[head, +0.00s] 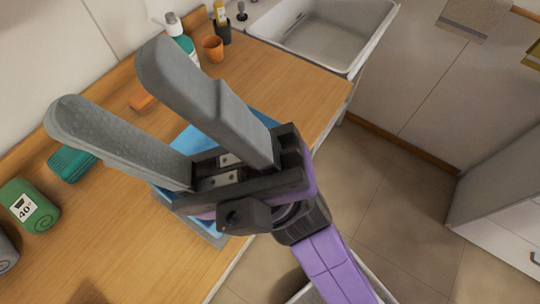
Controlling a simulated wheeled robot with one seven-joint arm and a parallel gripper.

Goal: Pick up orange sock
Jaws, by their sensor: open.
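A small flat orange item (142,100), which looks like the orange sock, lies on the wooden counter (305,88) near the wall. It shows in the gap between the fingers of my gripper (116,88), and the upper finger hides part of it. My gripper is open and empty, its fingers pointing to the upper left. From this single view I cannot tell how high the fingers are above the counter.
A blue item (190,137) lies partly hidden under my gripper. A teal folded item (72,164) and a green roll (28,207) are at left. An orange cup (213,49), a pump bottle (183,43) and a sink (325,39) stand at the back.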

